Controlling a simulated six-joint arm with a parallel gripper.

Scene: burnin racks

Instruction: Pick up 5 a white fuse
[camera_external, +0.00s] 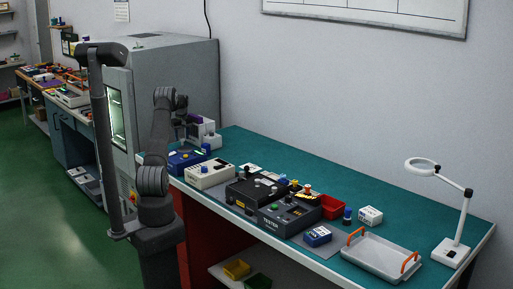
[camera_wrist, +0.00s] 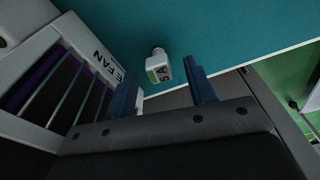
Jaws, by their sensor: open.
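My gripper (camera_wrist: 161,76) is open, with a dark blue finger on either side of the fuse in the picture. The fuse appears between the fingertips or a little beyond them; I cannot tell the depth. No grip on it shows. In the external view my gripper (camera_external: 186,122) is at the far left end of the bench, and I cannot make out the fuse there.
A white slatted unit lettered "FAN" (camera_wrist: 62,50) stands close left of my gripper. The bench edge lies to the right. In the external view, a blue box (camera_external: 186,160), a cream box (camera_external: 209,174), a dark tester (camera_external: 289,217) and a grey tray (camera_external: 378,258) line the bench.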

